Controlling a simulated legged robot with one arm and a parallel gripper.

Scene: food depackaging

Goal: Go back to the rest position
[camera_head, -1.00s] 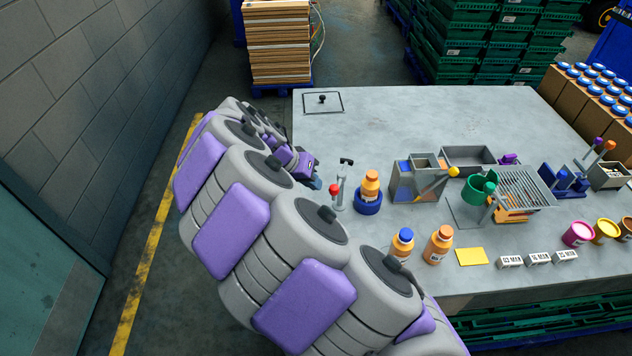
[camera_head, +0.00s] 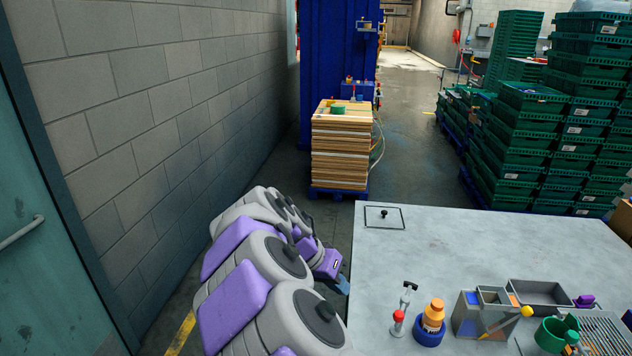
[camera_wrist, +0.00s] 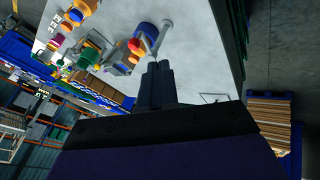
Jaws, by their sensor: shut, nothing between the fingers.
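My gripper (camera_head: 343,285) is at the end of my purple and grey arm, by the left edge of the grey table (camera_head: 470,240) in the head view. In the wrist view its dark fingers (camera_wrist: 157,68) are together with nothing between them. An orange bottle (camera_head: 433,314) stands in a blue round holder (camera_head: 429,332) on the table, to the right of my gripper. A small red-topped item (camera_head: 398,320) and a grey stand with a black top (camera_head: 407,293) are beside it. My gripper appears apart from these things.
Grey bins (camera_head: 482,318), a green cup (camera_head: 553,335) and a grate are on the right of the table. A stack of boards (camera_head: 340,150) and green crates (camera_head: 520,130) stand behind. A block wall (camera_head: 150,110) is left of my arm. The far table middle is clear.

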